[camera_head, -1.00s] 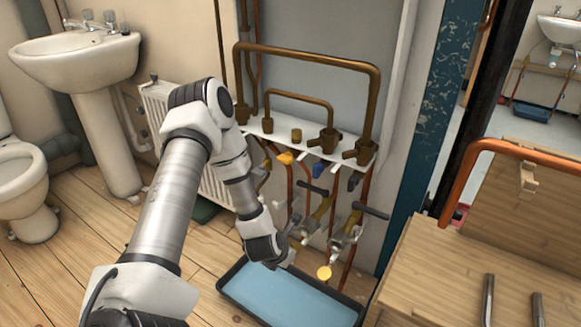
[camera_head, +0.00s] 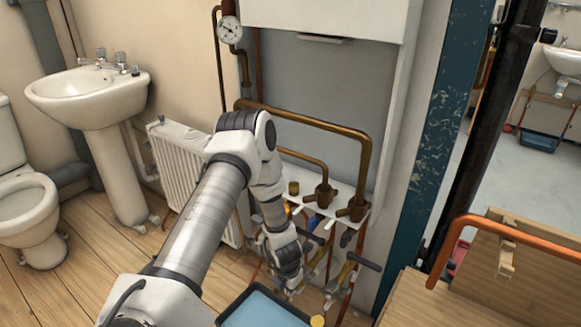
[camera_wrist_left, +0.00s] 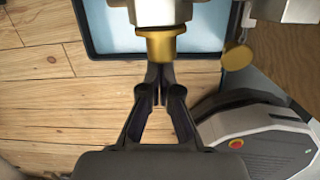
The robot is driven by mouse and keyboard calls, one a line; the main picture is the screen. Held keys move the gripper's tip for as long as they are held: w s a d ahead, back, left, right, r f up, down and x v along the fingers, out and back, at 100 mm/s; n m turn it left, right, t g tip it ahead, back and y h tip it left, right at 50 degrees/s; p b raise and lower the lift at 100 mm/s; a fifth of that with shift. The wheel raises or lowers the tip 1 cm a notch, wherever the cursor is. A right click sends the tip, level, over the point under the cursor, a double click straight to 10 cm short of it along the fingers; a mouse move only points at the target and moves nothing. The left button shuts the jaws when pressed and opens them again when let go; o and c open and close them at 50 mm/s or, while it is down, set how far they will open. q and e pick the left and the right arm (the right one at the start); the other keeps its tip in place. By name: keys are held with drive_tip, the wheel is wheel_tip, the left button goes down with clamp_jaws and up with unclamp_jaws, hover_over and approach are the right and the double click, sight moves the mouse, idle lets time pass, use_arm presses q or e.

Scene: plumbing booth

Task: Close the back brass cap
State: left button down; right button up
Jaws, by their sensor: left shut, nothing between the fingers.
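A brass cap (camera_wrist_left: 165,48) sits over the end of a silver fitting at the top middle of the left wrist view. My left gripper (camera_wrist_left: 159,72) is shut and empty, its fingertips right at that cap's lower edge; I cannot tell whether they touch. A second brass cap (camera_wrist_left: 238,55) hangs beside another fitting to the right, and a brass cap also shows low in the head view (camera_head: 317,320). In the head view my left gripper (camera_head: 290,284) is beside the valves, and the arm hides the cap at its tips. My right gripper is not in view.
A black tray with a blue inside (camera_head: 262,308) lies on the floor below the valves. Brass pipes (camera_head: 310,122) and a white shelf (camera_head: 300,182) are above. A radiator (camera_head: 185,165) stands left, and a wooden bench (camera_head: 420,300) right.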

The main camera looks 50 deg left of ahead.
use_arm(q)
drive_tip(key=shift+w+a+r, duration=0.15)
drive_tip(key=shift+w+r, duration=0.1)
drive_tip(key=shift+w, duration=0.05)
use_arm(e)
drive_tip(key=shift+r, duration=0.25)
